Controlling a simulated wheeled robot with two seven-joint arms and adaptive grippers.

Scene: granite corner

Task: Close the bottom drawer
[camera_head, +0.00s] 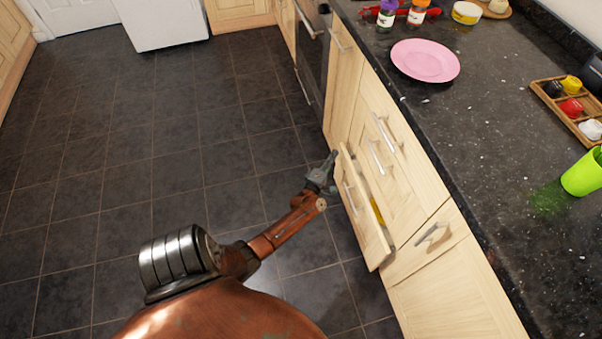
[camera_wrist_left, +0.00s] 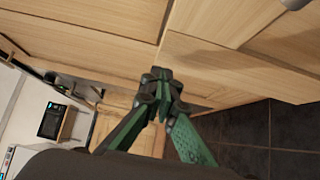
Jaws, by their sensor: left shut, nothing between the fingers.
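The bottom drawer (camera_head: 359,205) is a light wooden drawer in the cabinet under the counter. It stands partly pulled out, with a gap behind its front where something yellow shows inside. A metal handle is on its front. My left gripper (camera_head: 333,160) is shut and empty, close to the far upper end of the drawer front. In the left wrist view its fingertips (camera_wrist_left: 161,75) meet in front of pale wooden panels; I cannot tell if they touch the wood. My right gripper is in neither view.
A dark granite counter (camera_head: 470,130) runs above the drawers, with a pink plate (camera_head: 425,61), a green cup (camera_head: 583,174) and a wooden tray (camera_head: 548,94) on it. Other drawers and doors look shut. The dark tiled floor (camera_head: 150,130) to the left is clear.

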